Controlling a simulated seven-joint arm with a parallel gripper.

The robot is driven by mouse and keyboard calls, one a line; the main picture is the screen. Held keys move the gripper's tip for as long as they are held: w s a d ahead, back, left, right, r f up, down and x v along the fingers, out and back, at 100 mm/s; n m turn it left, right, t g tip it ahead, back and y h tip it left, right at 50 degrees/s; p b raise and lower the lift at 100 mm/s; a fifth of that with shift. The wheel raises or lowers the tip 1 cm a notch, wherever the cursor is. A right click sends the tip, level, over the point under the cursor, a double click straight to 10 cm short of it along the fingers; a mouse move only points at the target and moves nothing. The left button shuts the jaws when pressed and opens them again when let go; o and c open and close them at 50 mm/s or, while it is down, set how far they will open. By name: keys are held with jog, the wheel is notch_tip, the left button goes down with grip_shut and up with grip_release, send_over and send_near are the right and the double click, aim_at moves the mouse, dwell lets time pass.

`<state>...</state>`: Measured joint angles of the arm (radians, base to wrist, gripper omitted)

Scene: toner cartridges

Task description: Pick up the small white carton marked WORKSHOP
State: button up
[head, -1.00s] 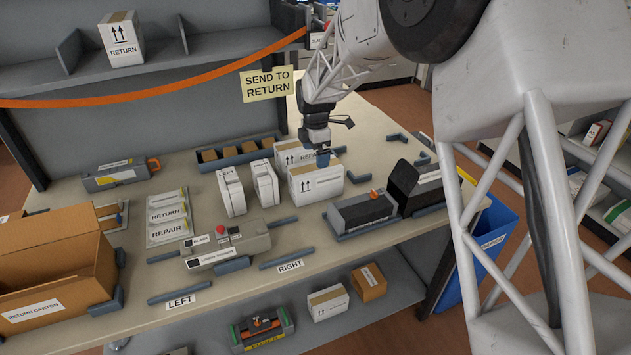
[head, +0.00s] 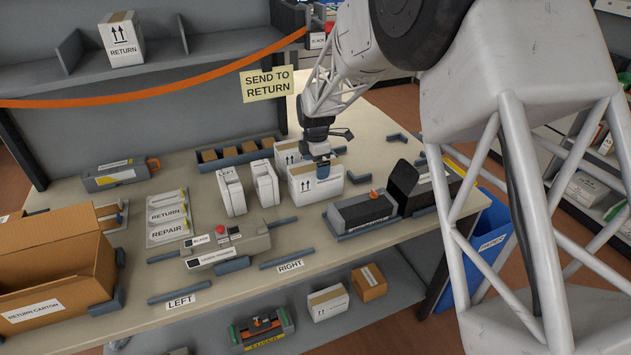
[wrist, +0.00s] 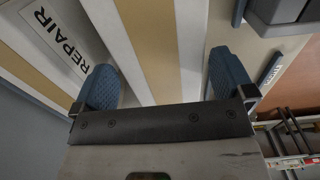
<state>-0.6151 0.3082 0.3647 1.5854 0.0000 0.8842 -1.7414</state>
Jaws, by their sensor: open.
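A white carton (head: 316,188) with a tan tape strip stands upright on the bench in the head view. Its front label is too small to read, so I cannot confirm WORKSHOP. My gripper (head: 322,170) is over this carton, pointing down, and hides part of its top. In the wrist view my gripper (wrist: 165,82) is open, with one blue finger on each side of a white carton top with a tan strip (wrist: 150,45). I cannot tell whether the fingers touch it. A second white carton (head: 287,154) stands close behind; the wrist view shows a REPAIR label (wrist: 65,45) beside the left finger.
Two upright white packs (head: 231,192) stand left of the carton. A black and grey cartridge (head: 363,212) lies in front right, next to an open black box (head: 420,187). A grey bin row (head: 236,160) is behind. An orange strap (head: 150,95) crosses the back.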

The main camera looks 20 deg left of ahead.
jog(key=shift+f, duration=1.9)
jog(key=c, duration=1)
jog(key=shift+o, duration=0.2)
jog(key=shift+r, duration=0.1)
jog(key=shift+r, duration=4.95)
